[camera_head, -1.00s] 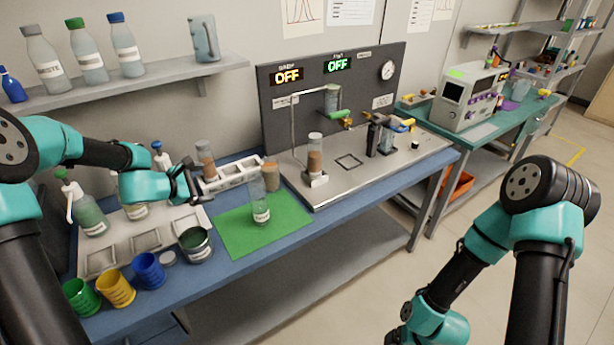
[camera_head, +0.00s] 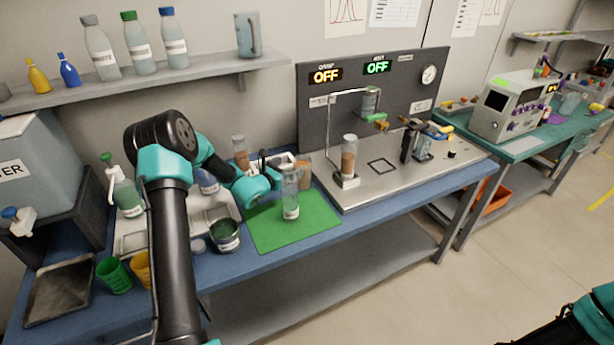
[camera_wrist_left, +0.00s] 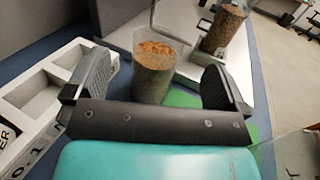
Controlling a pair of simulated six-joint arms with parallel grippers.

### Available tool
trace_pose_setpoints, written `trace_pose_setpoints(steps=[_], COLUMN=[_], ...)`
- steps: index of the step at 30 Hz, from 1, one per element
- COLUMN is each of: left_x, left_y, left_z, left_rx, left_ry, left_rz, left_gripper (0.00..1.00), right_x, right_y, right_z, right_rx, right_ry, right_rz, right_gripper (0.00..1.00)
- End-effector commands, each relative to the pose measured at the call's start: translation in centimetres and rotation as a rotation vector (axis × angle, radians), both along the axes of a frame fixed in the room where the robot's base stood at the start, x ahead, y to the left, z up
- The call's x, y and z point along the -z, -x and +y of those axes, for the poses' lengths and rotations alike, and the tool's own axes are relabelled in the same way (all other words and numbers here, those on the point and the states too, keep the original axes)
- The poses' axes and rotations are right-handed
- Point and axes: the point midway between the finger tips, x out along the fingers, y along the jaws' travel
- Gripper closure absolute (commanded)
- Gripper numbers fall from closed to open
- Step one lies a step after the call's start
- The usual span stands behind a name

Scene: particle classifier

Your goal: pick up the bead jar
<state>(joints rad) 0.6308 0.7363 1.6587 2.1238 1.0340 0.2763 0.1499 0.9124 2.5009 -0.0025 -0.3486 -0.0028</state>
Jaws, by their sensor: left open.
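The bead jar (camera_head: 304,178) is a short clear jar of orange-brown beads at the back of the green mat (camera_head: 282,238), partly hidden behind a clear bottle (camera_head: 290,195). In the left wrist view the jar (camera_wrist_left: 153,78) stands upright, open-topped, just beyond and between the fingers. My left gripper (camera_head: 277,163) is open beside the jar, on its left; it also shows in the left wrist view (camera_wrist_left: 160,70). I see a gap on both sides of the jar there, so it is not gripped. My right gripper is out of view.
A tall bead-filled tube (camera_head: 349,163) stands on the metal plate right of the jar. A white rack (camera_wrist_left: 40,92) with square slots lies left of my left gripper. The clear bottle stands close in front of the jar. The front of the green mat is clear.

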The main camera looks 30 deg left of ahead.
Motion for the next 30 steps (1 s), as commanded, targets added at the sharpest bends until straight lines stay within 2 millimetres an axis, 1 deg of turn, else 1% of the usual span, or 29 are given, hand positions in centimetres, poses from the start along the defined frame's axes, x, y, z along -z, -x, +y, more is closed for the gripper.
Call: trace_pose_setpoints(steps=[7,11,14,24,26,30], left_x=[0.0,0.6,1.8,7.3,8.1,8.0], left_y=[0.0,0.0,0.0,0.0,0.0,-1.1], left_z=[0.0,0.0,-0.1,0.0,0.0,-0.3], left_rx=[0.001,0.002,0.002,0.002,0.002,0.004], left_ry=[-0.001,0.0,0.002,0.0,0.001,-0.003], left_rz=[0.0,0.001,0.002,0.002,0.002,-0.001], left_gripper=[0.0,0.0,0.0,0.0,0.0,0.0], right_x=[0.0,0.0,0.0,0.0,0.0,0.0], right_y=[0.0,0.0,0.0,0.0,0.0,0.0], right_z=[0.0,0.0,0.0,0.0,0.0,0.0], right_rx=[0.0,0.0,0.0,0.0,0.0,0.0], right_ry=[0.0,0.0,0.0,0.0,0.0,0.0], right_rz=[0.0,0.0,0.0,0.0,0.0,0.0], right_gripper=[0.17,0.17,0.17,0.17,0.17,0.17])
